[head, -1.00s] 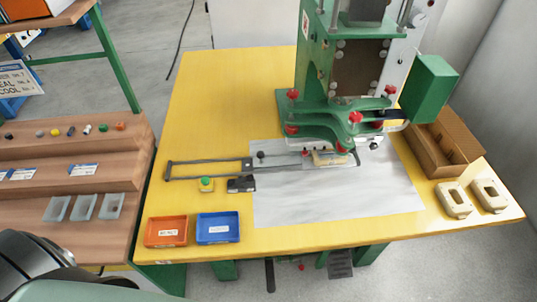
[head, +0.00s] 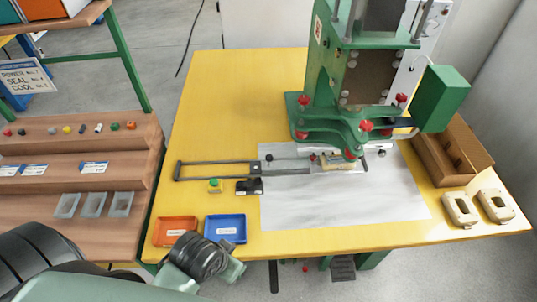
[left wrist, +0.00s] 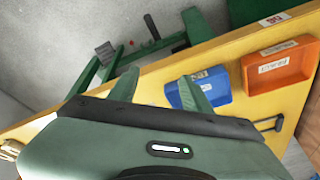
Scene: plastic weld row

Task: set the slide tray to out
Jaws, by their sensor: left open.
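The slide tray (head: 340,165) is a light plate carrying a beige part, and it sits under the green press head at the right end of its grey rails (head: 215,171). The rails run left from the press over the yellow table, and their left end is bare. A small dark knob (head: 269,157) stands by the rails. My left gripper (left wrist: 158,90) is open and empty in the left wrist view, its fingers by the blue bin. In the head view its black wrist is at the table's front edge, left of centre. My right gripper is not in view.
An orange bin (head: 175,231) and a blue bin (head: 225,229) stand at the table's front left. A green button (head: 214,186) and a black box (head: 249,187) lie before the rails. The green press (head: 330,70) blocks the back right. The table's back left is clear.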

